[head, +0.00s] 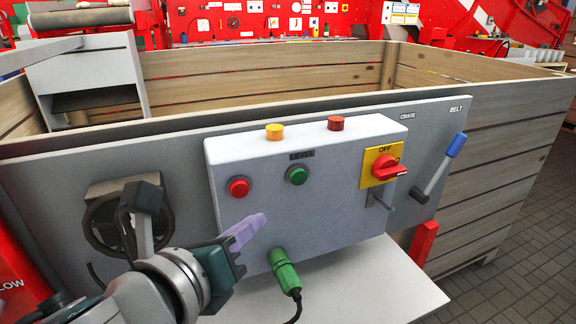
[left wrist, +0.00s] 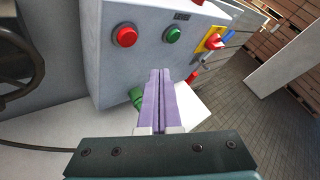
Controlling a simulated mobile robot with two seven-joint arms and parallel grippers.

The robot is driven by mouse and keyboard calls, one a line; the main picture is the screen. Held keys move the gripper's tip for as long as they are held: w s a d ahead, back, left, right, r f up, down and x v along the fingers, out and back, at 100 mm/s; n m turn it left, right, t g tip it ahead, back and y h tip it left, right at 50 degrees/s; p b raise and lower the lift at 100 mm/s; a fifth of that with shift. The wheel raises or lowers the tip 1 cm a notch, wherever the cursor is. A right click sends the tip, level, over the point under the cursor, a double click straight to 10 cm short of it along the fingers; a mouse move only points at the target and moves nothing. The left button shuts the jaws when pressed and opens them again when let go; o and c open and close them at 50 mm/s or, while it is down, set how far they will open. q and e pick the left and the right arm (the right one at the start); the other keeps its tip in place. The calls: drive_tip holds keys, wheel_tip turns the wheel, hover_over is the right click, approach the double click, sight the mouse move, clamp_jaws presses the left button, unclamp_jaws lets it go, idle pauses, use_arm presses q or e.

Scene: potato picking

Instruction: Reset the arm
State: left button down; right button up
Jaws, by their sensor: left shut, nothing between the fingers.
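My left gripper (head: 250,228) is in front of the lower left of a white control box, with its purple fingers together and nothing between them. The fingers also show shut in the left wrist view (left wrist: 160,92). They look apart from the box; the exact gap is hard to tell. The control box (head: 225,155) carries a red button (head: 239,187), a green button (head: 297,174) and a red rotary switch (head: 388,168) on a yellow plate marked OFF. A yellow lamp (head: 274,131) and a red lamp (head: 337,123) sit on top. My right gripper is not in view.
A green plug (head: 284,270) with a black cable hangs under the box, right of my gripper. A blue-handled lever (head: 453,150) is at the right by the CRATE and BELT labels. A large wooden crate (head: 500,170) stands behind. A pale shelf (head: 390,285) lies below.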

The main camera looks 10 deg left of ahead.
use_arm(q)
drive_tip(key=s+a+n+g+y+p, duration=0.35)
drive_tip(key=s+a+n, duration=0.4)
drive_tip(key=n, duration=0.85)
drive_tip(key=s+d+r+n+g+h+p, duration=0.1)
drive_tip(key=s+r+n+g, duration=0.1)
drive_tip(key=s+n+g, duration=0.4)
drive_tip(key=s+d+r+n+g+h, duration=0.1)
drive_tip(key=s+n+g, duration=0.1)
drive_tip(key=s+n, duration=0.8)
wheel_tip(320, 180, up, 38)
drive_tip(key=m+p, duration=0.1)
drive_tip(key=p, duration=3.7)
drive_tip(key=shift+s+f+m+t, duration=0.15)
drive_tip(key=shift+f+m+t, duration=0.05)
drive_tip(key=shift+m+t, duration=0.15)
drive_tip(key=shift+a+y, duration=0.1)
drive_tip(key=shift+y, duration=0.15)
